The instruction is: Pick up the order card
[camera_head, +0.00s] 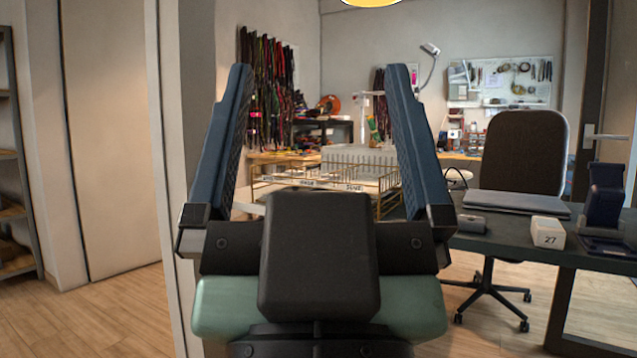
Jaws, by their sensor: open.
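My gripper (318,120) fills the middle of the head view, its two blue padded fingers spread wide apart with nothing between them. It is raised in front of the camera, and the room shows through the gap. I cannot make out an order card in this view. A white block marked 27 (547,232) stands on the dark desk, to the right of my gripper and apart from it. My gripper hides part of the desk and whatever lies behind its body.
The dark desk (515,238) at right bears a grey folded item (516,203), a small grey object (486,223) and a dark blue device (603,205). An office chair (524,150) stands behind it. Brass wire trays (382,182) sit behind my gripper. Floor at left (105,310) is clear.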

